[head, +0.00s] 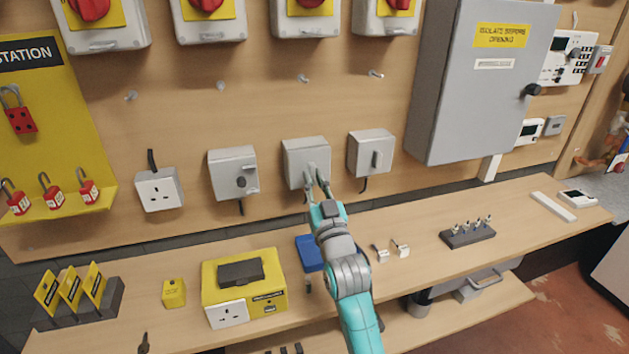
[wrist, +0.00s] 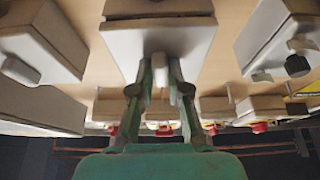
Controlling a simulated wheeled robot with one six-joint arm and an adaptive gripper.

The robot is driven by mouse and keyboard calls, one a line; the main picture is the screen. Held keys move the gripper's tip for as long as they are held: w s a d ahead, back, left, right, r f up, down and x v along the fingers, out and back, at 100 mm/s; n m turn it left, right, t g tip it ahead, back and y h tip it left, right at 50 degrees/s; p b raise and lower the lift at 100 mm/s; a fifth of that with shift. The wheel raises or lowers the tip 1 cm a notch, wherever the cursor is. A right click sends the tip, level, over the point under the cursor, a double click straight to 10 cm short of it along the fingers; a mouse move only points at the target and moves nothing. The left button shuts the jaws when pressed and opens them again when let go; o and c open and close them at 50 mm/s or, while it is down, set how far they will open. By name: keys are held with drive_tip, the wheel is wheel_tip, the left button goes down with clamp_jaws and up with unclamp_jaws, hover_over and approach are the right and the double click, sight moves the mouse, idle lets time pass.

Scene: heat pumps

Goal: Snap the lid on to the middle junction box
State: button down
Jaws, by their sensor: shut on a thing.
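The middle junction box (head: 306,148) is a grey box on the wooden wall board, between two similar grey boxes. My gripper (head: 317,181) is at the lower front of it. In the wrist view my gripper (wrist: 159,72) is shut on a small grey grip of the pale square lid (wrist: 120,42). The lid lies across the front of the middle box. The fingers hide part of the grip. I cannot tell whether the lid is fully seated or a slight gap is left.
Grey boxes flank it at left (head: 228,164) and right (head: 368,146). A large grey cabinet (head: 470,90) stands out on the right. The shelf below (head: 400,285) holds a yellow box (head: 268,264), a blue block (head: 308,252) and small parts. Pegs (head: 303,78) stick out above.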

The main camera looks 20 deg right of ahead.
drive_tip(key=shift+w, duration=0.4)
idle(0.7)
drive_tip(key=c, duration=1.2)
unclamp_jaws()
drive_tip(key=shift+c, duration=0.2)
drive_tip(key=s, duration=1.4)
